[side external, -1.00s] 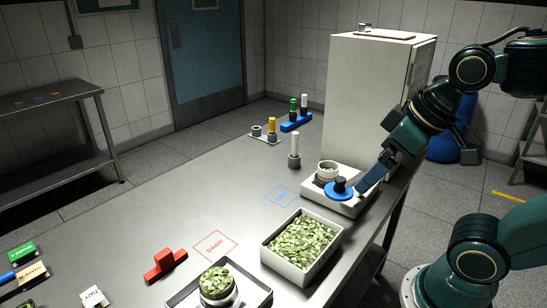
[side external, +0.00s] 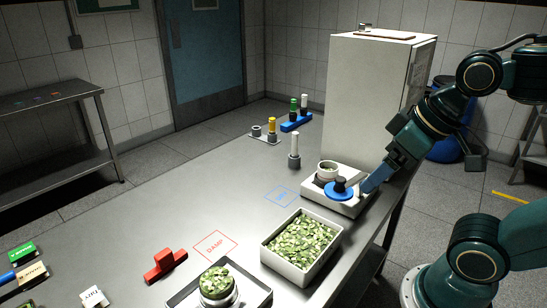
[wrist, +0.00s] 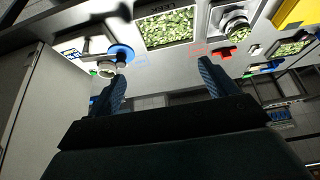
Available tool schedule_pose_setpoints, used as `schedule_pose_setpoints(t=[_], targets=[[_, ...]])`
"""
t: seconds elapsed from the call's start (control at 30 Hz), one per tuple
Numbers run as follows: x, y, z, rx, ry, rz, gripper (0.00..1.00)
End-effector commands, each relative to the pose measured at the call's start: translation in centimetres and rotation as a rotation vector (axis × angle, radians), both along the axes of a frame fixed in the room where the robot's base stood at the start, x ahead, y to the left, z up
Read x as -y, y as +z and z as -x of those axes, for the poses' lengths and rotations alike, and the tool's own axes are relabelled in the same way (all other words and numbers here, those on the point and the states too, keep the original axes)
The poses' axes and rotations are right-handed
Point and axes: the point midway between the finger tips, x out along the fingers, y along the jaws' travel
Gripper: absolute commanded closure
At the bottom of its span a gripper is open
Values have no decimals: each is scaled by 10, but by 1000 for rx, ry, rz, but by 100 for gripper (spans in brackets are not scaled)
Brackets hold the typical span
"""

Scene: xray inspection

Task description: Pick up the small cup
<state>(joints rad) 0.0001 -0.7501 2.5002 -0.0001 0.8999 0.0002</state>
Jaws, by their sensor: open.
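A small white cup (side external: 328,169) with a little green in it stands upright on a white, scale-like device (side external: 345,205) at the table's right side. A blue disc with a dark knob (side external: 339,189) sits just in front of the cup on the same device. My gripper (side external: 370,183) is beside the disc, to its right, and apart from the cup. In the wrist view my gripper (wrist: 162,68) has its two fingers wide apart with nothing between them. The cup (wrist: 105,70) shows there near the left finger, partly hidden beside the blue disc (wrist: 121,53).
A white bin of green leaves (side external: 300,242) is in front of the device. A larger cup of leaves (side external: 216,284) stands on a tray. A white cabinet (side external: 370,100) rises behind. A white-topped post (side external: 294,150) and a red block (side external: 165,263) stand on the table, with clear metal between.

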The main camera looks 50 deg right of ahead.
Motion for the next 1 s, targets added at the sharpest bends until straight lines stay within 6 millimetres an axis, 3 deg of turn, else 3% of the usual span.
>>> schedule_pose_setpoints(t=[0.53,0.77,1.0], targets=[[4,5,-10,-22,-78,-29,19],[19,16,-40,-78,-312,-113,19],[46,22,-82,-144,-641,-218,19]])
